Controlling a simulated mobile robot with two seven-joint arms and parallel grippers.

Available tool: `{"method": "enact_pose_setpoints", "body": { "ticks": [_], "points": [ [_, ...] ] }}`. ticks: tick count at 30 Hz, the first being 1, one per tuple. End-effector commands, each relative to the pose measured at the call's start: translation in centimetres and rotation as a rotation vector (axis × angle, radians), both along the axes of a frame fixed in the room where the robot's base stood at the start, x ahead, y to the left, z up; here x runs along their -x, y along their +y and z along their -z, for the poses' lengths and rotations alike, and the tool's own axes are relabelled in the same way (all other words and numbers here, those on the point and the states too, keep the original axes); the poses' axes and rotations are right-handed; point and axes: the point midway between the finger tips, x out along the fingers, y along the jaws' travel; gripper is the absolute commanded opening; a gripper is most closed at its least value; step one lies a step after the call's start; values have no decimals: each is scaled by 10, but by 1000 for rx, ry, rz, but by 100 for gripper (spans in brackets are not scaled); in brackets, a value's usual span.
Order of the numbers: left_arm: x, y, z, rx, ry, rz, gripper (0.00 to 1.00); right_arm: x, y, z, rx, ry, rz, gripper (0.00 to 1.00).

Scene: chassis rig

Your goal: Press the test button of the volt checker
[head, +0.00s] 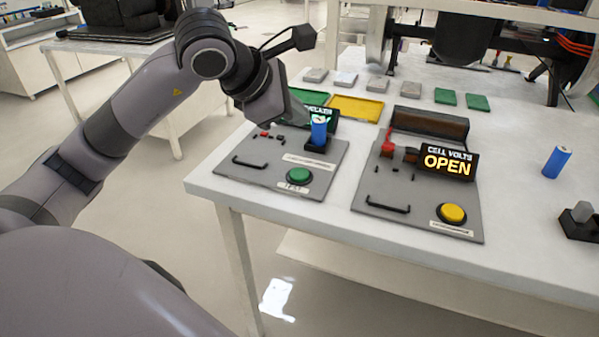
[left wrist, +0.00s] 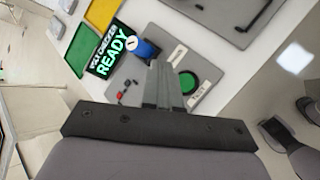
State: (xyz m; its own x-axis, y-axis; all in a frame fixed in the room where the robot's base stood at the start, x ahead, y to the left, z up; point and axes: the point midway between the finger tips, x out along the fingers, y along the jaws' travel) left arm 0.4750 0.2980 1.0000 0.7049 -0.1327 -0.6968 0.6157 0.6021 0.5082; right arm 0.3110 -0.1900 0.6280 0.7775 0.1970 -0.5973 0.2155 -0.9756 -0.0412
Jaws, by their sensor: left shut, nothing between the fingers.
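The volt checker is a grey panel (head: 262,172) at the left front of the white table. Its display (left wrist: 108,50) reads READY in the left wrist view. A blue cell (head: 319,131) stands upright in the black holder on this panel. The round green button (head: 299,175), with a TEST label below it, is at the panel's front right corner; it also shows in the left wrist view (left wrist: 189,83). My left gripper (head: 302,118) is shut and empty, above the back of the panel beside the cell, apart from the button. My right gripper is out of view.
A second grey panel (head: 412,210) to the right has a yellow button (head: 452,214) and a display (head: 447,163) reading OPEN. Green and yellow trays (head: 357,107) lie behind. Another blue cell (head: 556,162) stands at the right.

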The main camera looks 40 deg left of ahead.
Motion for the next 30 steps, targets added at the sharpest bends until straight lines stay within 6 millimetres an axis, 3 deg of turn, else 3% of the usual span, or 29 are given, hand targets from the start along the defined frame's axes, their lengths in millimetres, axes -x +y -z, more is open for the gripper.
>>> {"method": "enact_pose_setpoints", "body": {
  "ticks": [8,21,30],
  "points": [
    [0,0,24,2,0,0,0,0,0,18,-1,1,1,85],
    [0,0,82,1,-1,1,0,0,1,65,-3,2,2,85],
    [0,0,87,1,-1,1,0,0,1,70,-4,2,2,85]
  ]
}}
